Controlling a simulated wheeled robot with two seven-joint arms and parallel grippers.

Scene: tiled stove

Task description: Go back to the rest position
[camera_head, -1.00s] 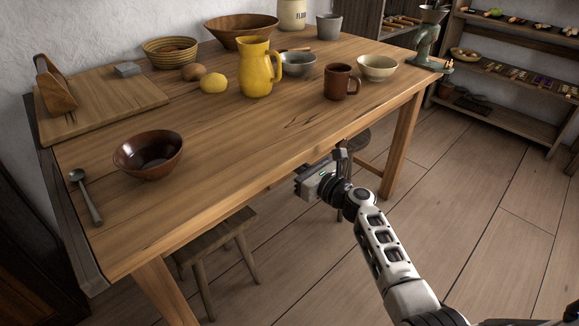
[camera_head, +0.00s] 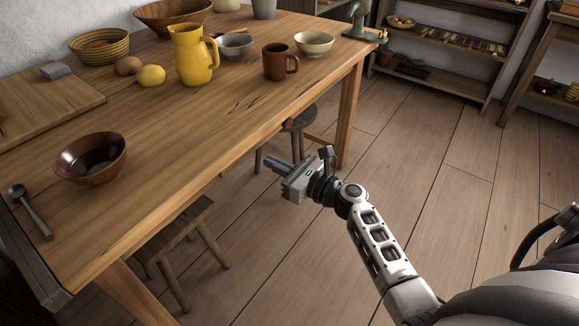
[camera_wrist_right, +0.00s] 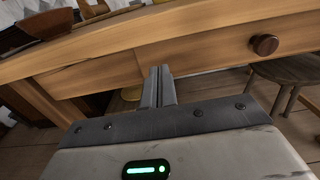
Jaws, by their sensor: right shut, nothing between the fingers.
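My right gripper (camera_head: 279,163) is in front of the long side of the wooden table (camera_head: 190,140), apart from it, with open floor beneath. Its fingers are together with nothing between them. In the right wrist view the closed fingers (camera_wrist_right: 158,88) point toward the table's side, where a round drawer knob (camera_wrist_right: 264,45) shows. My left gripper is not in view.
On the table are a brown bowl (camera_head: 90,158), a spoon (camera_head: 30,211), a yellow jug (camera_head: 193,55), a mug (camera_head: 276,62) and a cream bowl (camera_head: 314,43). Stools (camera_head: 178,240) stand under the table edge. The floor (camera_head: 455,190) to the right is clear up to the shelves (camera_head: 450,55).

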